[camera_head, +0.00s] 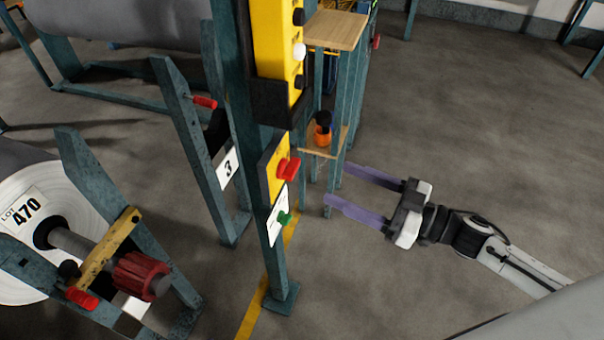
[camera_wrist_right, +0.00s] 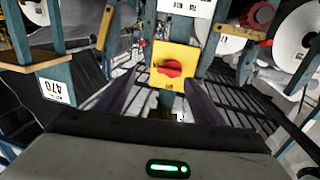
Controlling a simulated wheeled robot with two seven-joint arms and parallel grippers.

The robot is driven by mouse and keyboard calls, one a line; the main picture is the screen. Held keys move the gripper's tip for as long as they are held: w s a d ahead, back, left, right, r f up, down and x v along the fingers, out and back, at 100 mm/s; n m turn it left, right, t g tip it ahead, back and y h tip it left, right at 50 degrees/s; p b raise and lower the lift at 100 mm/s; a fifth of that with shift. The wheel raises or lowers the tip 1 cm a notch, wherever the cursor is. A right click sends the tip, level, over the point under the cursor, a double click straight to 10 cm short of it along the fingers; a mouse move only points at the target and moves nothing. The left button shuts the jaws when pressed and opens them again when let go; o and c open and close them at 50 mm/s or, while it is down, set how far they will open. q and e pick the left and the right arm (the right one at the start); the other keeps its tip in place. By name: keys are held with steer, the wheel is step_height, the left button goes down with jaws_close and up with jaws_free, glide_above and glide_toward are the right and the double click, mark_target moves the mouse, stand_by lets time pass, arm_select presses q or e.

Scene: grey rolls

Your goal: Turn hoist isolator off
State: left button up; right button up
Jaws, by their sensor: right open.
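A yellow box (camera_head: 272,165) with a red rotary handle (camera_head: 289,169) sits on a teal post; it looks like the isolator, though I can read no name on it. In the right wrist view the yellow box (camera_wrist_right: 188,58) shows ahead, with its red handle (camera_wrist_right: 171,68) lying roughly crosswise in the picture. My right gripper (camera_head: 337,186) is open and empty, right of the post, its purple fingers pointing towards it. In the wrist view the box appears between the fingers, apart from them. My left gripper is not in view.
Below the box are a white label (camera_head: 277,213) and a green knob (camera_head: 284,218). A yellow button panel (camera_head: 278,40) is above. A wooden shelf (camera_head: 335,30) and an orange-and-black object (camera_head: 323,130) stand behind. A large roll (camera_head: 25,235) is at left.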

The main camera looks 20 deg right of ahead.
steer(key=w+a+r+n+g+y, duration=0.1)
steer(key=w+a+n+g+y, duration=0.1)
steer(key=w+a, duration=0.3)
steer(key=shift+w+a+r+g, duration=0.25)
steer(key=shift+a+r+g, duration=0.05)
steer(key=shift+a, duration=1.2)
steer(key=c, duration=1)
steer(key=shift+c, duration=0.2)
